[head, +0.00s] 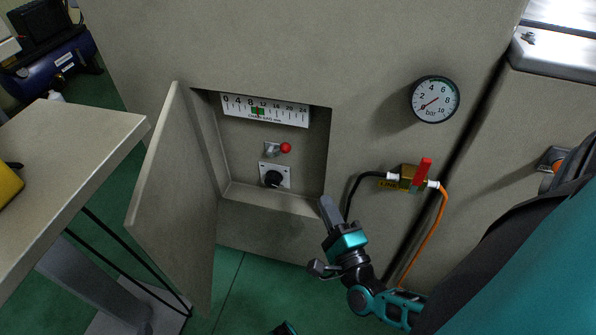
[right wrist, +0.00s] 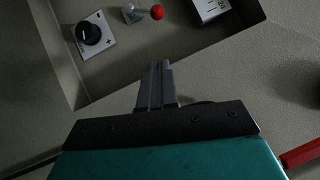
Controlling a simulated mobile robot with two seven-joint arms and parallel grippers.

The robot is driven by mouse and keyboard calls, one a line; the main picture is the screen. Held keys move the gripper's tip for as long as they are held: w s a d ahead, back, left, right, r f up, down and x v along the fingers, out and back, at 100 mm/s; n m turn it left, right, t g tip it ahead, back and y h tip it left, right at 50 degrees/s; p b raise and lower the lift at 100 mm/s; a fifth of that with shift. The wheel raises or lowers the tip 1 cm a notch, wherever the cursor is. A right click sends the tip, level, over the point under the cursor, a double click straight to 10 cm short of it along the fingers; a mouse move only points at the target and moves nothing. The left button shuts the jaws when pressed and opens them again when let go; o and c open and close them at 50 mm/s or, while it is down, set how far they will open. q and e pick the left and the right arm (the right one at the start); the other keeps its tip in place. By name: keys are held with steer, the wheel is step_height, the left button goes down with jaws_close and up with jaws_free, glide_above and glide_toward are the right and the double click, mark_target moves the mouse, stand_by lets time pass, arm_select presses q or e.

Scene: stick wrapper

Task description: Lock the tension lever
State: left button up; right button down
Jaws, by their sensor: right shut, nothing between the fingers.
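The tension lever (head: 280,148) is a small metal lever with a red ball tip, inside the open recess (head: 235,190) of the machine's front panel. It also shows at the top of the right wrist view (right wrist: 156,12). A black knob (head: 273,179) on a white plate sits just below it. A chain lag scale (head: 265,109) with a green band is above it. My right gripper (head: 330,208) is shut and empty, at the recess's lower right corner, apart from the lever. Its closed fingers show in the right wrist view (right wrist: 156,85). My left gripper is not clearly in view.
The recess door (head: 172,200) stands open to the left. A pressure gauge (head: 434,99) and a valve with a red handle (head: 422,171), black hose and orange hose are to the right. A table (head: 75,150) stands at the left.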

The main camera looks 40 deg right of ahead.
steer(key=shift+d, duration=0.25)
steer(key=b, duration=0.1)
glide_toward(278, 150)
steer(key=w+d+r, duration=0.2)
steer(key=w+d, duration=0.1)
steer(key=shift+d+r, duration=0.1)
steer(key=shift+d, duration=0.25)
steer(key=shift+r, duration=0.1)
steer(key=shift+w+r+p, duration=0.15)
steer(key=shift+r+p, duration=0.1)
steer(key=shift+p, duration=0.55)
